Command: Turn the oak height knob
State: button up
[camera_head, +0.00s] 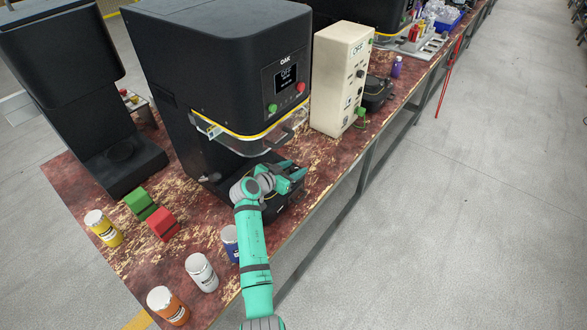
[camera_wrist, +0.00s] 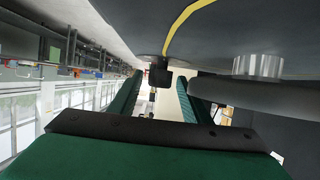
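The black oak machine (camera_head: 225,60) carries the OAK label, a small screen, a green button and a red button. My gripper (camera_head: 292,176) is low at the front of its base, below the clear guard. In the wrist view a small black knob (camera_wrist: 159,76) projects from the dark base with the yellow line (camera_wrist: 185,25). The open fingers (camera_wrist: 160,84) point at it, one to each side; I cannot tell whether they touch it. In the head view the knob is not discernible behind my gripper.
A clear guard (camera_head: 255,132) overhangs my gripper. A cream control box (camera_head: 341,78) stands to the right. A blue-labelled can (camera_head: 230,243), white can (camera_head: 201,272) and orange can (camera_head: 168,305) stand near my arm. Red (camera_head: 162,225) and green (camera_head: 140,204) blocks lie left. The floor at right is clear.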

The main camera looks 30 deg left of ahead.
jog(key=shift+s, duration=0.1)
jog(key=v, duration=1)
jog(key=shift+s+a, duration=0.1)
jog(key=shift+s, duration=0.2)
